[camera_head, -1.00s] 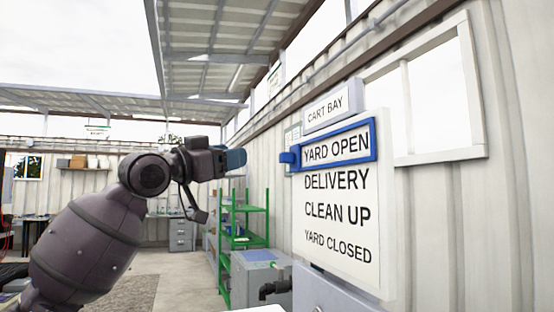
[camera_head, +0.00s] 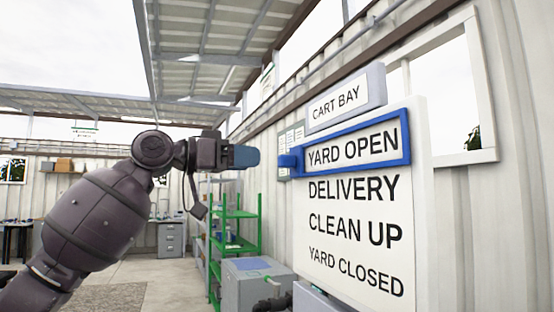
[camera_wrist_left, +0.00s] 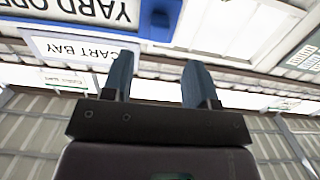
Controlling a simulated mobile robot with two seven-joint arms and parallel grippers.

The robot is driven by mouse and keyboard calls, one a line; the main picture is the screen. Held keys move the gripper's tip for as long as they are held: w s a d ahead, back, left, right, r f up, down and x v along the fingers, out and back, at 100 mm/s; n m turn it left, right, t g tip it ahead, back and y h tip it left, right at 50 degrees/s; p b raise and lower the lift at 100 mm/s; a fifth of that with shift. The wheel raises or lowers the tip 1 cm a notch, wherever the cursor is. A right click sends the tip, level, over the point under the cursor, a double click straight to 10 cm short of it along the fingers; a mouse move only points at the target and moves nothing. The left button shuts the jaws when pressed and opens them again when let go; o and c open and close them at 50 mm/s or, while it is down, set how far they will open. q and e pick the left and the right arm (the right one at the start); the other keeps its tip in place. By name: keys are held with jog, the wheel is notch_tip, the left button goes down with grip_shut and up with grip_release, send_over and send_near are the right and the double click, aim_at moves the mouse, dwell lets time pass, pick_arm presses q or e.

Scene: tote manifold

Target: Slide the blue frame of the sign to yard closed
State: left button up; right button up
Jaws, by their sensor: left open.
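The white sign (camera_head: 340,230) on the wall at right lists YARD OPEN, DELIVERY, CLEAN UP and YARD CLOSED from top to bottom. The blue frame (camera_head: 408,140) surrounds YARD OPEN, with a blue tab (camera_head: 290,161) on its left side. My left gripper (camera_head: 254,156) is level with the tab and to its left in the picture, apart from it. In the left wrist view its two blue fingers (camera_wrist_left: 158,75) are spread with nothing between them. The blue frame (camera_wrist_left: 158,20) shows upside down at the top there. My right gripper is not in view.
A CART BAY plate (camera_head: 346,98) sits above the sign. A green shelf (camera_head: 238,225) and a grey cabinet (camera_head: 258,285) stand left of and below the sign. A window (camera_head: 487,157) is at right. Open floor lies at the left.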

aim_at(279, 161)
pick_arm(q)
jog(key=x, duration=0.5)
jog(key=shift+d+r+p, duration=0.15)
jog(key=shift+d+p, duration=0.15)
jog(key=shift+w+d, duration=0.3)
jog(key=shift+d, duration=0.4)
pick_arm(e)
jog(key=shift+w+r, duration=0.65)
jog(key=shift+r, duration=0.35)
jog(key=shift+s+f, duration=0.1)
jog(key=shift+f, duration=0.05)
pick_arm(q)
grip_shut()
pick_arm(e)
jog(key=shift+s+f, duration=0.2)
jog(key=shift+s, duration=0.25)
